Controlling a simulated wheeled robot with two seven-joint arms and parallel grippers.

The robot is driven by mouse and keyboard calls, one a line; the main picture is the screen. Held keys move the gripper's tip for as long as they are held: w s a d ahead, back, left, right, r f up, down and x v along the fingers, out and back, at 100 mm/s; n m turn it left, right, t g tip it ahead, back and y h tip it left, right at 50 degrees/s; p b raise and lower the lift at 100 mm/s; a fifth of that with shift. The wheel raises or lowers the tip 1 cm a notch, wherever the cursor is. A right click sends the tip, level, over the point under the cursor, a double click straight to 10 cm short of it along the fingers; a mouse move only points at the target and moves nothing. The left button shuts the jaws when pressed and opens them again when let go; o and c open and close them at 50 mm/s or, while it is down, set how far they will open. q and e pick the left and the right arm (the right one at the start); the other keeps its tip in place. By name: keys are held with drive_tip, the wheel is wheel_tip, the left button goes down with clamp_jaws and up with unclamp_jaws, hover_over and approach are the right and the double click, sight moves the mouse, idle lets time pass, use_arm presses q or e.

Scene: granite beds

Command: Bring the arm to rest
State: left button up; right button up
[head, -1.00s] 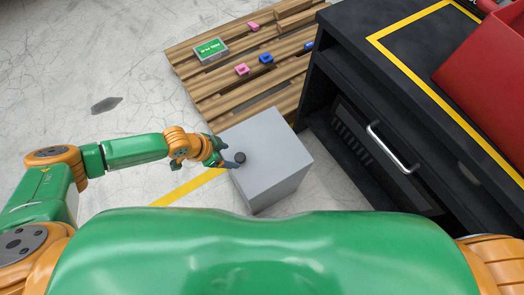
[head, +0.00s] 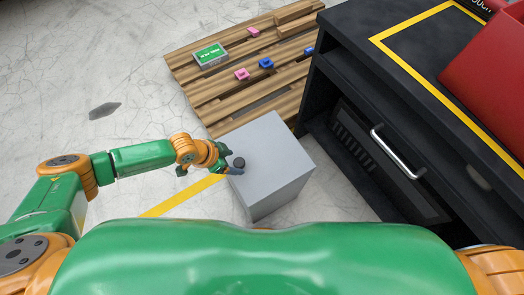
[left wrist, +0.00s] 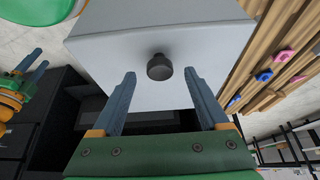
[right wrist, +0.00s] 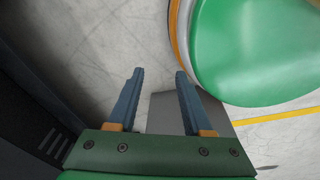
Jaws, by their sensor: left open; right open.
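My left gripper (head: 205,165) is open beside the left edge of a grey box. In the left wrist view, its two fingers (left wrist: 162,100) are apart and empty, with a dark round knob (left wrist: 159,67) beyond them.
The grey box (head: 268,165) stands in front of a wooden pallet (head: 205,92) bearing a green-topped box (head: 210,54), pink pieces (head: 242,74) and blue pieces (head: 266,63). A black cabinet (head: 345,60) with a metal handle (head: 395,150) and a red bin (head: 490,85) fill the right. Open floor lies left.

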use_arm(q)
drive_tip(key=p+v, duration=0.2)
drive_tip(key=v, duration=0.1)
drive_tip(key=shift+r+p, duration=0.2)
drive_tip(key=shift+p, duration=0.2)
drive_tip(key=shift+f, duration=0.15)
